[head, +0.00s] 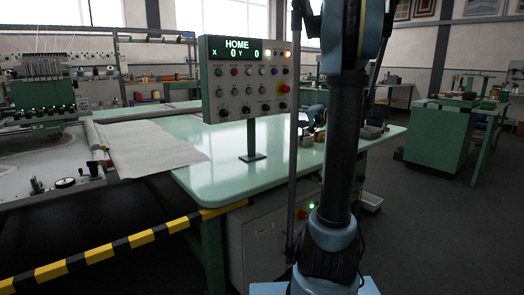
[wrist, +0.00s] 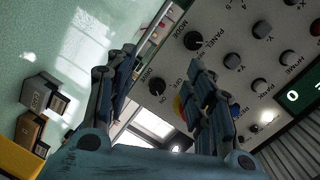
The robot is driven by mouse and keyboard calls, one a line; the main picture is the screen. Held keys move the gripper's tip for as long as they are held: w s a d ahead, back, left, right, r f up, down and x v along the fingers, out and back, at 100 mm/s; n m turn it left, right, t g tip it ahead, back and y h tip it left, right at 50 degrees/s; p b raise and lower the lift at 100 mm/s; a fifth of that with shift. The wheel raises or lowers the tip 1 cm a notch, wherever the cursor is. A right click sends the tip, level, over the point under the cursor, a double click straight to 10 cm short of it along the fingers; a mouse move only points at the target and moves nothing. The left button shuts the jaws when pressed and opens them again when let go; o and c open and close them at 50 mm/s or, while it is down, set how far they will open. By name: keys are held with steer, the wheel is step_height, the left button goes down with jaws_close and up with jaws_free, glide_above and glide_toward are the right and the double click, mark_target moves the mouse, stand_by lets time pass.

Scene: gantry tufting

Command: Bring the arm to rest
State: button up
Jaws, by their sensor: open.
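My gripper (wrist: 165,85) is open in the wrist view, with nothing between its fingers. The control panel (wrist: 232,22) fills the right of that view, with its DRIVE knob (wrist: 157,86) seen between the fingertips; I cannot tell whether they touch the panel. In the head view the panel (head: 215,98) stands upright on a post on the green table, its display (head: 236,48) reading HOME, X 0, Y 0. My arm (head: 345,140) rises in front, right of the panel, and hides part of the table.
The green table (head: 215,180) has small blocks (head: 306,139) near its right side. A yellow-black barrier (head: 125,243) runs along the front left. The tufting machine (head: 42,100) and pale cloth (head: 150,150) are at left. Open floor (head: 440,230) lies right, before a green bench (head: 437,135).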

steer(key=s+a+f+n+g+h, duration=0.1)
steer(key=s+a+f+g, duration=0.2)
steer(key=s, duration=0.4)
steer(key=s+a+f+n+g+h, duration=0.1)
steer(key=s+a+f+n, duration=0.15)
steer(key=s+f, duration=0.4)
steer(key=s+a+f+g+h, duration=0.2)
steer(key=s+a+f+g, duration=0.15)
steer(key=s, duration=0.55)
steer(key=s+d+f+n+g+h, duration=0.1)
steer(key=s+d+f+h, duration=0.2)
steer(key=s+f, duration=0.4)
steer(key=s+d+f+n+g+h, duration=0.1)
steer(key=s+d+f+h, duration=0.2)
steer(key=s, duration=1)
step_height(320, 180, down, 4)
steer(key=shift+s+d+r+g, duration=0.2)
steer(key=shift+d+g, duration=0.15)
steer(key=shift+d, duration=0.5)
steer(key=shift+w+f, duration=0.25)
steer(key=shift+w, duration=0.2)
steer(key=shift+c, duration=0.6)
